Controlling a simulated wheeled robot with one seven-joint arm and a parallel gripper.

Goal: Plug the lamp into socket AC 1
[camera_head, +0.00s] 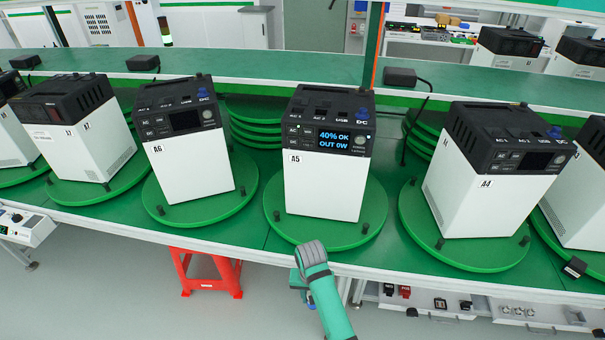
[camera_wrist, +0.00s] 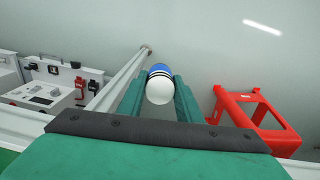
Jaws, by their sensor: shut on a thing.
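My gripper (camera_wrist: 159,84) is shut on a small rounded thing, seemingly the lamp (camera_wrist: 159,91), with a white dome and a blue and dark band. The head view shows my gripper (camera_head: 301,282) low in front of the bench edge, below unit A5; the lamp cannot be made out there. Unit A5 (camera_head: 322,187) is a white power station with a black top, upright on a green turntable (camera_head: 283,228). Its lit display (camera_head: 334,139) reads 40% OK, OUT 0W. Any plug prongs are hidden.
Unit A6 (camera_head: 196,167) stands left and unit A4 (camera_head: 480,195) right on their own turntables, displays dark. A red stool (camera_head: 208,275) stands below. Black pegs (camera_head: 365,228) rise from the turntable rims.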

